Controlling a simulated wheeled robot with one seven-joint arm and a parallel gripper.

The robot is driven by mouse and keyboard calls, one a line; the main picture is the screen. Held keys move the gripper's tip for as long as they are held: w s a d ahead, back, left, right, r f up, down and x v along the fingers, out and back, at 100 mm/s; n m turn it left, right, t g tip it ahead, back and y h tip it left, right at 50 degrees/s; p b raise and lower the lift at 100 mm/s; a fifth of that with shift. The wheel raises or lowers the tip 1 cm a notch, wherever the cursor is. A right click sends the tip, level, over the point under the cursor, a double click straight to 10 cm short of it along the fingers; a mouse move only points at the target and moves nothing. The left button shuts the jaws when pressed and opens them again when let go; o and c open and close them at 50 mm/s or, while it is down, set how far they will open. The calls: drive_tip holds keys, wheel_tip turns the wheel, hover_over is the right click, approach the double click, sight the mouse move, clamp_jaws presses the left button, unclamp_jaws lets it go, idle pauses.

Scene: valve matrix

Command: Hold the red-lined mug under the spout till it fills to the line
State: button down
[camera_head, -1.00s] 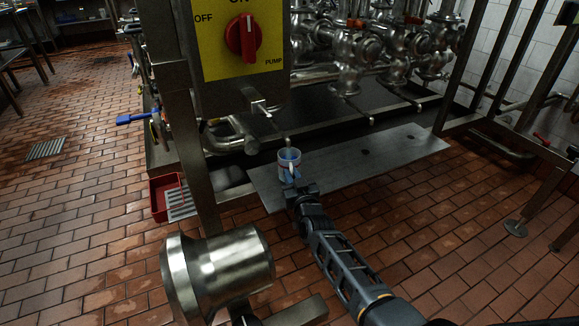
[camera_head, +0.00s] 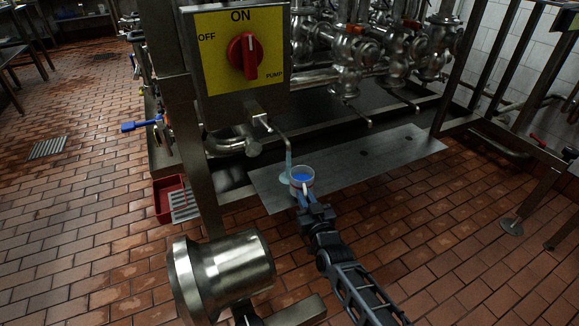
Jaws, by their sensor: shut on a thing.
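The small pale mug (camera_head: 302,188) is held upright over the grey metal plate, with blue liquid inside. Its red line is too small to make out. My gripper (camera_head: 304,203) is shut on the mug's handle side, at the front. The bent metal spout (camera_head: 283,133) hangs above and left of the mug. A thin pale blue stream (camera_head: 288,155) falls from its tip, along the mug's left edge. It seems to pass outside the mug. A pale bluish patch (camera_head: 285,179) shows on the plate just left of the mug.
A yellow panel (camera_head: 215,60) with a red knob (camera_head: 243,56), marked ON, OFF and PUMP, is above the spout. The metal plate (camera_head: 370,160) extends right. A steel post (camera_head: 205,170) and a red tray (camera_head: 165,190) stand left. The tiled floor at right is mostly clear.

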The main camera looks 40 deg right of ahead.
drive_tip(key=shift+s, duration=0.15)
drive_tip(key=s+r+p, duration=0.1)
drive_tip(key=s+a+r+p, duration=0.1)
drive_tip(key=s+p, duration=0.1)
drive_tip(key=s+r+p, duration=0.1)
drive_tip(key=shift+s+a, duration=0.25)
drive_tip(key=shift+s, duration=0.15)
idle(0.4)
